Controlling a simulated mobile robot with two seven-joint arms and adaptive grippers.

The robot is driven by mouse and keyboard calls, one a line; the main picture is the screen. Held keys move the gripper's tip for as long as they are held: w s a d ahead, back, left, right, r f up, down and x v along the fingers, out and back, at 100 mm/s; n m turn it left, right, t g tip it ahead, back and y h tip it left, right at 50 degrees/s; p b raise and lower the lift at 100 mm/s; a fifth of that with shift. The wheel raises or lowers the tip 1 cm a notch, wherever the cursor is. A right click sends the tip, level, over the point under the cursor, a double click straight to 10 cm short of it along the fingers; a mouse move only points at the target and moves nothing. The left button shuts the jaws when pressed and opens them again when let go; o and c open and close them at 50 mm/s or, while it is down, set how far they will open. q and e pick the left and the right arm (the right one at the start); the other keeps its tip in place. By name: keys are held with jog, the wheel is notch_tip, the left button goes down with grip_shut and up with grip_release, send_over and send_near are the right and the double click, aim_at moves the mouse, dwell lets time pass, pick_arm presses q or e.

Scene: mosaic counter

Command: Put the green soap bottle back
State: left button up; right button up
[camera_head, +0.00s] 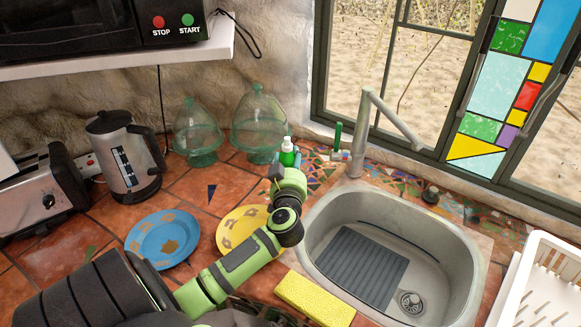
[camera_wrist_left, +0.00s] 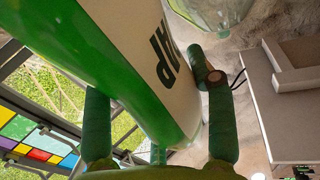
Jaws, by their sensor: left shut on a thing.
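The green soap bottle (camera_head: 287,157) stands near the left rear of the sink, its white top up and its lower part hidden behind my left gripper (camera_head: 277,172). In the left wrist view the bottle (camera_wrist_left: 135,75) fills the middle, green with a pale label and dark letters. The green fingers of my left gripper (camera_wrist_left: 157,90) lie on both sides of it, shut on it. I cannot tell whether the bottle's base touches the counter. My right gripper is not in view.
The sink (camera_head: 330,215) lies right of my left arm, with the tap (camera_head: 356,135) behind it. Glass domes (camera_head: 258,125), a kettle (camera_head: 125,160) and a toaster (camera_head: 40,195) stand left. Blue (camera_head: 162,240) and yellow (camera_head: 232,226) plates and a yellow sponge (camera_head: 315,300) lie near my arm.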

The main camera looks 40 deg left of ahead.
pick_arm(q)
jog(key=shift+f, duration=0.95)
jog(key=o, duration=1.6)
jog(key=shift+f, duration=0.3)
jog(key=shift+d, duration=0.1)
jog(key=shift+r, duration=0.1)
jog(key=shift+s+d, duration=0.1)
jog(key=v, duration=0.7)
jog(key=shift+b, duration=0.35)
jog(key=shift+s+r, duration=0.1)
jog(key=shift+r, duration=0.05)
